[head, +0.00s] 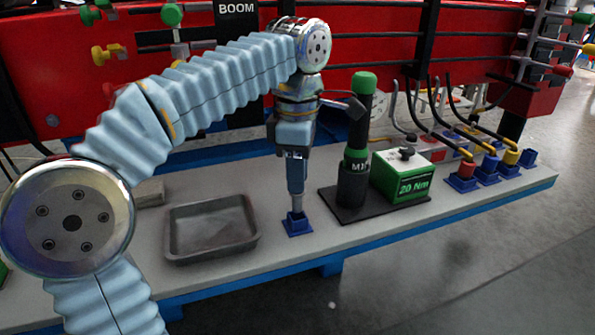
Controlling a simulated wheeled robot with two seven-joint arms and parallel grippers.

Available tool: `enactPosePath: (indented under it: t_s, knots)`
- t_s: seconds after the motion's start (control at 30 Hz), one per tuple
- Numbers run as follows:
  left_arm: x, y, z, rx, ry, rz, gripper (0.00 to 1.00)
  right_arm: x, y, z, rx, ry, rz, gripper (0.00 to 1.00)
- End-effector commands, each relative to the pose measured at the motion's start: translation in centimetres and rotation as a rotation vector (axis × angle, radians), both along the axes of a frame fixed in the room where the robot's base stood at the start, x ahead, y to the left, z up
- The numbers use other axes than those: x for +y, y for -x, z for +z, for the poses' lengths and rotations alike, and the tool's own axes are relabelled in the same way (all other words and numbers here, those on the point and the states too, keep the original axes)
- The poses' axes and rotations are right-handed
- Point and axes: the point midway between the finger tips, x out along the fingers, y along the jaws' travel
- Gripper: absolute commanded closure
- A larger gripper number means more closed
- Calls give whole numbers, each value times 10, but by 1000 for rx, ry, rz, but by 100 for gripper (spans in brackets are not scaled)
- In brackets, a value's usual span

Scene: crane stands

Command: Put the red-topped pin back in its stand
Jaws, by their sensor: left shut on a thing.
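My left gripper (296,190) points straight down over a small blue stand (298,228) on the grey bench, between the tray and the green-topped tool. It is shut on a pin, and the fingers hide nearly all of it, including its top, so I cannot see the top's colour. A short grey length shows below the fingertips, at the stand's opening; I cannot tell how deep it sits. My right gripper is out of view.
A grey tray (211,247) lies left of the stand. Right of it are a black base with a green-topped tool (362,84), a green 20 Nm box (413,187), and several blue holders with red, blue and yellow fittings (467,170). A red boom (375,28) runs behind.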

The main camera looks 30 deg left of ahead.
Motion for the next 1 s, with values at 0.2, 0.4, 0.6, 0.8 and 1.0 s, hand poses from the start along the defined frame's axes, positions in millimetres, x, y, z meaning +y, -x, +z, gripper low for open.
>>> enactPosePath:
  t_s: [0.2,0.4,0.6,0.8,1.0]
  knots:
    - [0,0,-7,0,0,0,100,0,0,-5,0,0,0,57]
    - [0,0,-15,0,0,0,100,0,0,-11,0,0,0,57]
    - [0,0,-23,0,0,0,100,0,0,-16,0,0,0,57]
    - [0,0,-31,-1,0,0,100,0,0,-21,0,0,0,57]
    - [0,0,-34,-1,0,0,68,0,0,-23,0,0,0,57]
